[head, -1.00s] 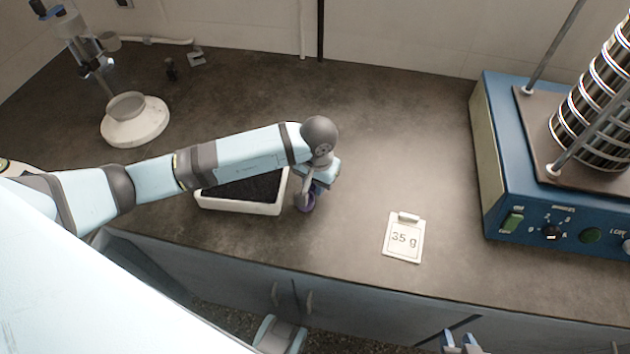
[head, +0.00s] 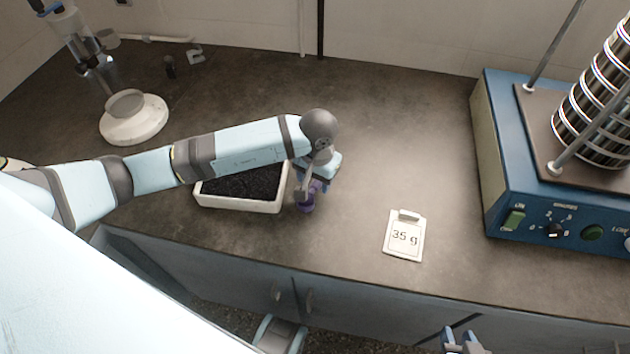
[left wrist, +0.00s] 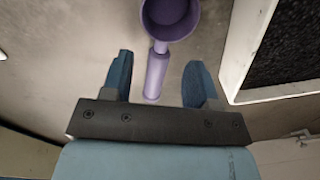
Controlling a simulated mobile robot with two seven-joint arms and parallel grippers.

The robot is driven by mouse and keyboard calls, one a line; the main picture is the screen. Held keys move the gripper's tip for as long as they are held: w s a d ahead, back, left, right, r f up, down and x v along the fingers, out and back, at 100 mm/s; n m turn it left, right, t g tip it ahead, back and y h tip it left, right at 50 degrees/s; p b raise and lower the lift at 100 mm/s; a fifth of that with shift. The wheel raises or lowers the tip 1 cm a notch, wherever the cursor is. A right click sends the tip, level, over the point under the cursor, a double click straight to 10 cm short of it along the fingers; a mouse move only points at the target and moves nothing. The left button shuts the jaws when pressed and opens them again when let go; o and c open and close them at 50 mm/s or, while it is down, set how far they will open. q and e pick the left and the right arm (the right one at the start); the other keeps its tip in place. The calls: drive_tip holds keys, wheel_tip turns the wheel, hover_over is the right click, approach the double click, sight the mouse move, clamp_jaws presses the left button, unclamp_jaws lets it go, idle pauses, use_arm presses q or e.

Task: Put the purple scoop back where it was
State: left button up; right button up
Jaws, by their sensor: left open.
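The purple scoop (head: 307,203) is beside the right end of the tray on the bench, partly hidden by my left gripper. In the left wrist view its round cup (left wrist: 168,16) is at the top and its handle (left wrist: 156,75) points back between the fingers. My left gripper (head: 308,190) is open, and it shows in the left wrist view (left wrist: 158,82) with a finger on each side of the handle and visible gaps. My right gripper (head: 460,343) is at the bottom edge of the head view, its two fingertips apart and empty.
A white tray of dark grains (head: 240,202) lies under my left forearm. A 35 g card (head: 404,237) lies to the right. The blue sieve shaker (head: 505,180) stands at far right. A white round stand (head: 134,122) is at back left. The bench middle is clear.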

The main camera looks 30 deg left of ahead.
use_arm(q)
wheel_tip(320, 180, up, 12)
drive_tip(key=shift+d, duration=0.25)
drive_tip(key=shift+r, duration=0.1)
